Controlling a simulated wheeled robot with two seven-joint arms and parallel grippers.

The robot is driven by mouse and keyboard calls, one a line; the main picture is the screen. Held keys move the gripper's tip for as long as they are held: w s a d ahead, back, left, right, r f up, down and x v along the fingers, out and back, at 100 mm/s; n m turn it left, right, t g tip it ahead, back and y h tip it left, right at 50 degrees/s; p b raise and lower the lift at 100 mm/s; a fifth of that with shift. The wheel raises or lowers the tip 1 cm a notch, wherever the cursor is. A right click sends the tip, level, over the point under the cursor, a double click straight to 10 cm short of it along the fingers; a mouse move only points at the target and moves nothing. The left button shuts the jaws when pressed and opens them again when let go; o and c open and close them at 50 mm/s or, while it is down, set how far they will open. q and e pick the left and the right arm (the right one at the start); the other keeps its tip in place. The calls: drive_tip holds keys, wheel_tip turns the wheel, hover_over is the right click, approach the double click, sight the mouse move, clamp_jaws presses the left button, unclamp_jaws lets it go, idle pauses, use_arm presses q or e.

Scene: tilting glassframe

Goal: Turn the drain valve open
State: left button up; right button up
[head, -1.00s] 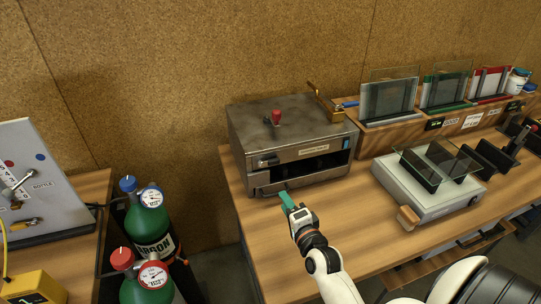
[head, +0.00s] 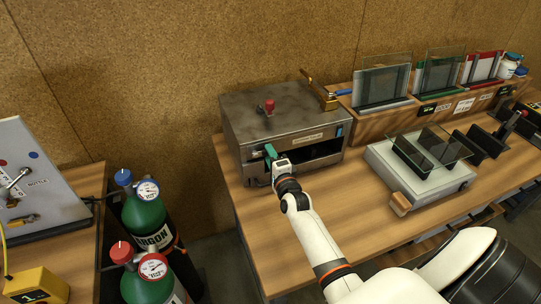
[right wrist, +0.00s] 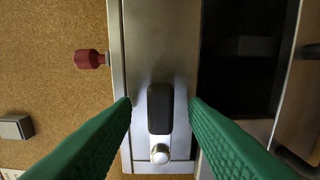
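A worn grey metal box (head: 285,118) stands at the left end of the wooden bench, with a dark opening in its front. In the right wrist view a black oblong handle (right wrist: 160,108) with a round silver knob (right wrist: 160,153) at one end sits on its front face. No label marks it as the drain valve. My right gripper (head: 269,153) is at the left of the box front, and its green fingers (right wrist: 160,101) are open on either side of the handle, with gaps visible. In the head view it hides the handle. My left gripper is not in view.
A red knob (head: 269,106) and a brass fitting (head: 320,92) are on the box top. A pale device with glass plates (head: 418,175) stands to the right. Gas bottles (head: 147,222) stand left of the bench. Bare bench lies in front of the box.

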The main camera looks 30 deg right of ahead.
sight(253, 143)
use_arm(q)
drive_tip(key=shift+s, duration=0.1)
use_arm(e)
drive_tip(key=shift+w, duration=0.15)
clamp_jaws()
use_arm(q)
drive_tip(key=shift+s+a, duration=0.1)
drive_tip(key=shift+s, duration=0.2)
